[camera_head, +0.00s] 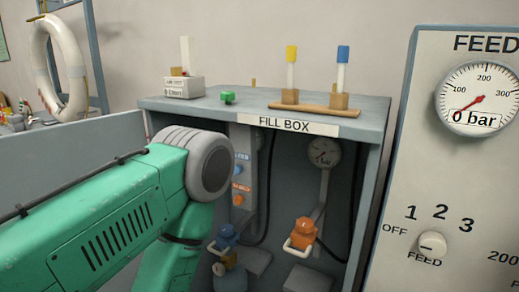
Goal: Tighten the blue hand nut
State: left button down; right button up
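A blue hand nut or valve fitting (227,237) with a pale handle sits low inside the fill box (265,109), on top of a dark blue-grey cylinder (232,279). An orange fitting of the same kind (303,234) sits to its right. A green arm of mine comes in from the left and bends down just left of the blue fitting, covering the left part of the box. Its gripper is out of frame below, so I cannot see whether it touches anything. My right gripper is not in view.
Inside the box are a gauge (322,153), a panel with blue and orange markings (242,170) and dark hoses. Yellow-capped (291,67) and blue-capped (342,67) tubes stand on the box top. A feed panel (420,180) with a gauge reading 0 bar stands at right.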

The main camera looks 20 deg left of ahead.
aim_at(227, 229)
jog(key=k+j+u, duration=0.2)
jog(key=j, duration=0.45)
jog(key=j+u, duration=0.15)
jog(key=j, duration=0.55)
jog(key=u, duration=1.15)
jog(key=i+l, duration=0.05)
jog(key=l, duration=0.05)
